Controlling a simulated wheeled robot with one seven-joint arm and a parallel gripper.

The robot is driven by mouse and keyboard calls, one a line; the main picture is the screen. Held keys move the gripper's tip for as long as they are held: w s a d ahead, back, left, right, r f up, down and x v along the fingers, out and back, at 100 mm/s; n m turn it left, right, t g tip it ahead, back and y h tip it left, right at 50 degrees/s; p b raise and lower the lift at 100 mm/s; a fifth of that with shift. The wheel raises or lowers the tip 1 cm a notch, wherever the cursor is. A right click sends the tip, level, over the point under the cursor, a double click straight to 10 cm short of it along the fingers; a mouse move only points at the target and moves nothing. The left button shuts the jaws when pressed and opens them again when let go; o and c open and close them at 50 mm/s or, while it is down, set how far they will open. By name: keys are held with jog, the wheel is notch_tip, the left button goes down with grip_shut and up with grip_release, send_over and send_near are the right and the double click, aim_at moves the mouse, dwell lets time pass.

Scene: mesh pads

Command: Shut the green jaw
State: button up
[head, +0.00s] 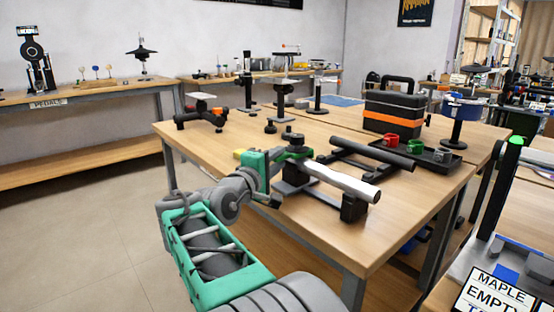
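A bench clamp stands near the left front of the wooden table, with a black knob on top and a small green jaw (296,150) under it. A silver tube (342,181) runs from the clamp down to a black block at the right. Whether the jaw is open or closed on the tube is too small to tell. My grey and green arm reaches in from the bottom. My gripper (273,198) is at the clamp's left side, close to its base. Its fingers are mostly hidden by my wrist, so their opening and any contact do not show.
A black tube (373,156) lies behind the silver one. A black tray (433,155) holds a red piece (390,138) and a green piece (415,147). A black and orange toolbox (393,110) stands behind. A black stand (202,115) is at back left.

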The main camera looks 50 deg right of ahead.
jog(key=shift+o, duration=0.6)
jog(key=shift+a, duration=0.15)
jog(key=p+v, duration=0.2)
jog(key=v, duration=0.5)
jog(key=shift+a, duration=0.3)
jog(key=shift+s, duration=0.1)
